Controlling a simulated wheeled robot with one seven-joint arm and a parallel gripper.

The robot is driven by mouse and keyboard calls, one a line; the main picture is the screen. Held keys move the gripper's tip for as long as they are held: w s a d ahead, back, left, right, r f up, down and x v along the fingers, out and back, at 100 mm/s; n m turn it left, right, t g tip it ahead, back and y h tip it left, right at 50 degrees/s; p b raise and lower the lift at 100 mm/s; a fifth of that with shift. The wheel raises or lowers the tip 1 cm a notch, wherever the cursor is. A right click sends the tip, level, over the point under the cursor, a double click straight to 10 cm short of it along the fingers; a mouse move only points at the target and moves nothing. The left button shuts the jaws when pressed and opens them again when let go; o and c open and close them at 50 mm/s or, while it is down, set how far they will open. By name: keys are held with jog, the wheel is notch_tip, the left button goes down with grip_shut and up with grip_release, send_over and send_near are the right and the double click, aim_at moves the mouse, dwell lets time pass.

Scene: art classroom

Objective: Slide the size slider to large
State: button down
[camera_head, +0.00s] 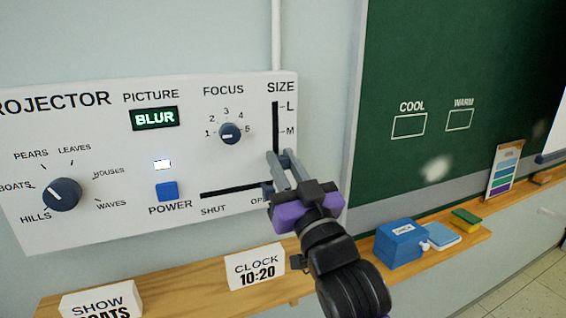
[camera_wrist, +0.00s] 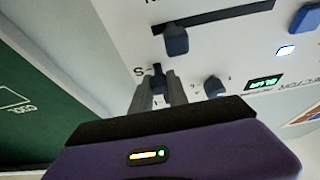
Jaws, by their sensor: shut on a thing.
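The white projector panel (camera_head: 120,215) is on the wall in the head view. Its size slider track (camera_head: 276,120) runs vertically at the panel's upper right, with L at the top and M below it. My gripper (camera_head: 281,160) is at the low end of this track and hides the S mark in the head view. In the wrist view my gripper (camera_wrist: 156,92) is shut on the dark size slider knob (camera_wrist: 158,79), beside the letter S. The knob is hidden behind the fingers in the head view.
The shut/open slider knob (camera_wrist: 176,40) is close to my fingers, at the OPEN end of its track (camera_head: 225,191). The focus knob (camera_head: 230,133) is to the upper left of my gripper. A wooden ledge (camera_head: 190,277) runs below, with a clock card (camera_head: 255,266) and a blue box (camera_head: 400,243).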

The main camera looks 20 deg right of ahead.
aim_at(275, 93)
notch_tip(275, 93, up, 10)
jog(key=p, duration=0.6)
jog(key=shift+s+r, duration=0.1)
jog(key=shift+r, duration=0.2)
jog(key=c, duration=1.5)
grip_release()
jog(key=shift+o, duration=1.1)
